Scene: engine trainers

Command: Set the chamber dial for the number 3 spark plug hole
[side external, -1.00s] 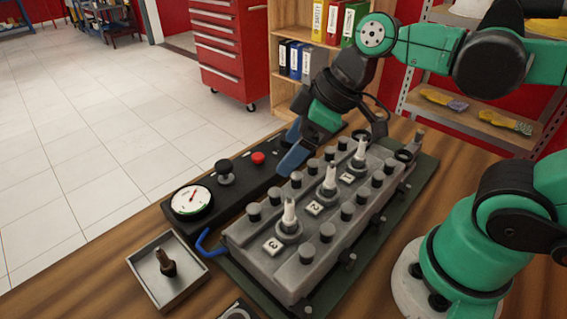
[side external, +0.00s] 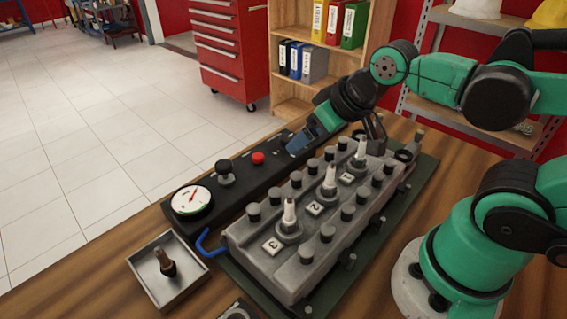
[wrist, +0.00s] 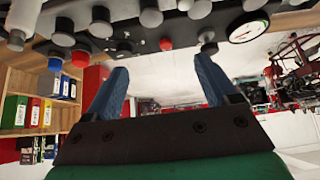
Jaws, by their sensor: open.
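A long black panel (side external: 263,174) lies behind the grey engine block. On it are a white round gauge (side external: 191,201), a black knob (side external: 225,172) and a red button (side external: 258,158). My gripper (side external: 293,146) is at the panel's far end, beyond the red button, and hides that end; a dial there cannot be made out clearly. The wrist view shows its blue fingers (wrist: 160,62) apart and empty, with the red button (wrist: 165,44) beyond the gap.
A metal tray (side external: 190,288) with a dark-tipped part (side external: 165,262) stands at the front left. A blue hook-shaped tool (side external: 207,245) lies between the tray and the block. Several black-capped posts rise along the block. Wooden table shows at the front left.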

